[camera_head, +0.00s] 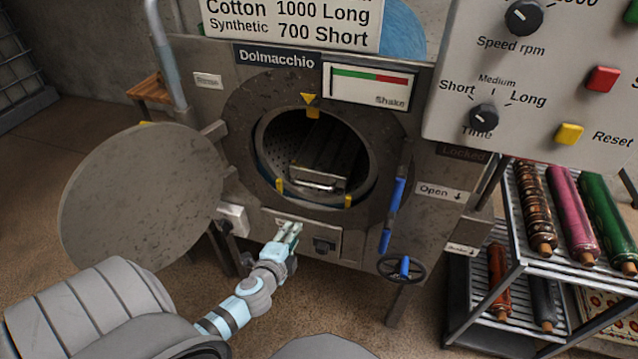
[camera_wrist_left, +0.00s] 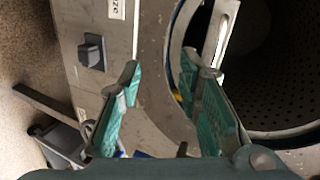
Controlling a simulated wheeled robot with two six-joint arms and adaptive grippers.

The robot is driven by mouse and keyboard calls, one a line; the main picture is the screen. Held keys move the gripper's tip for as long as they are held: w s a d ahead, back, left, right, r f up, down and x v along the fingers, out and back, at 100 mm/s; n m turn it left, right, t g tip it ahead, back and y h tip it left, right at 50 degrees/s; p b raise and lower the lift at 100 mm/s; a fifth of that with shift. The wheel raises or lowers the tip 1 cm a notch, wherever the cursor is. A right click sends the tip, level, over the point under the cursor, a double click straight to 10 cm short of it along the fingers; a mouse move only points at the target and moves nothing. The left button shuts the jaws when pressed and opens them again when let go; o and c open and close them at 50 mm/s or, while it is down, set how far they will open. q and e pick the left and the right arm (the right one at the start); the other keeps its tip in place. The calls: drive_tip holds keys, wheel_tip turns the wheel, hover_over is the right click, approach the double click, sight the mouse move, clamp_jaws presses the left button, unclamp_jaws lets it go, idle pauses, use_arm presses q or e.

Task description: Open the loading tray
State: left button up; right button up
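The loading tray (camera_head: 318,160) appears to be the metal box with a bar handle (camera_head: 316,185) inside the machine's round drum opening. In the left wrist view, a pale handle bar (camera_wrist_left: 222,38) shows at the opening, beyond one finger. The round machine door (camera_head: 140,195) is swung wide open to the left. My left gripper (camera_head: 290,230) is below the opening, in front of the machine's lower front panel. In the left wrist view, its green fingers (camera_wrist_left: 165,75) are apart with nothing held between them. My right gripper is not in view.
A blue lever (camera_head: 393,205) and a handwheel (camera_head: 402,268) are right of the opening. A dark square knob (camera_head: 324,245) sits just right of my left gripper. A control panel (camera_head: 540,80) and a rack of rolled rugs (camera_head: 520,265) stand at the right.

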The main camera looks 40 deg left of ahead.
use_arm(q)
drive_tip(key=m+t, duration=0.2)
approach(314, 184)
drive_tip(key=b+x, duration=0.1)
drive_tip(key=x, duration=0.5)
drive_tip(key=f+b+x, duration=0.1)
drive_tip(key=x, duration=0.2)
drive_tip(key=shift+w+b, duration=0.25)
drive_tip(key=shift+b, duration=0.1)
drive_tip(key=shift+w+a, duration=0.15)
drive_tip(key=shift+w, duration=0.15)
clamp_jaws()
